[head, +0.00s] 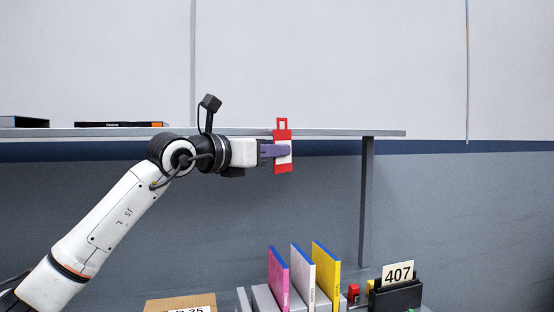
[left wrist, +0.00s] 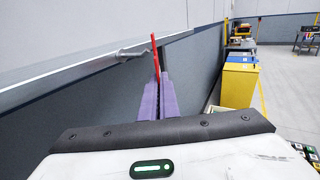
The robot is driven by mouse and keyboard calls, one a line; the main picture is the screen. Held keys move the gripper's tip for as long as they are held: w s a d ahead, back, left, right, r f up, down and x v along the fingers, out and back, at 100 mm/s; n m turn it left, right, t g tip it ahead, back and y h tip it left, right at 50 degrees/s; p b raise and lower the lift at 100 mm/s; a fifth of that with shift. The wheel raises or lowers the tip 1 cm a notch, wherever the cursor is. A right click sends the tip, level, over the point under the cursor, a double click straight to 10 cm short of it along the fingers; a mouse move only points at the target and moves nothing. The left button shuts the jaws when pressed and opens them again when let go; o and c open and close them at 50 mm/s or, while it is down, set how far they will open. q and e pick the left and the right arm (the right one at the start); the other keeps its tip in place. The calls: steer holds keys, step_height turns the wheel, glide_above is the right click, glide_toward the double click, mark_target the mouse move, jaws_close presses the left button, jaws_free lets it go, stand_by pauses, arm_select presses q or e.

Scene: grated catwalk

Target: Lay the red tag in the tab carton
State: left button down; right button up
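The red tag (head: 283,165) is a flat red piece with a white patch and a loop at its top. It hangs upright in my left gripper (head: 284,150), whose purple fingers are shut on it, in front of the shelf edge. In the left wrist view the tag (left wrist: 155,52) shows edge-on between the fingertips (left wrist: 159,80). A brown carton (head: 180,303) with a white label, partly cut off by the bottom edge, lies below and left of the gripper. I cannot tell whether it is the tab carton. My right gripper is not in view.
A grey shelf (head: 350,133) runs behind the gripper, with dark flat boxes (head: 120,124) on it at left. Below stand pink (head: 278,275), white (head: 302,272) and yellow (head: 326,275) binders and a black holder (head: 396,296) with a 407 card (head: 398,273).

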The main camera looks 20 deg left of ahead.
arm_select(q)
steer(key=shift+s+d+b, duration=0.5)
steer(key=shift+s+b, duration=0.2)
steer(key=shift+s, duration=0.05)
steer(key=shift+s+d+b, duration=0.5)
steer(key=shift+s+b, duration=0.15)
steer(key=shift+s, duration=0.1)
steer(key=shift+s+r, duration=0.1)
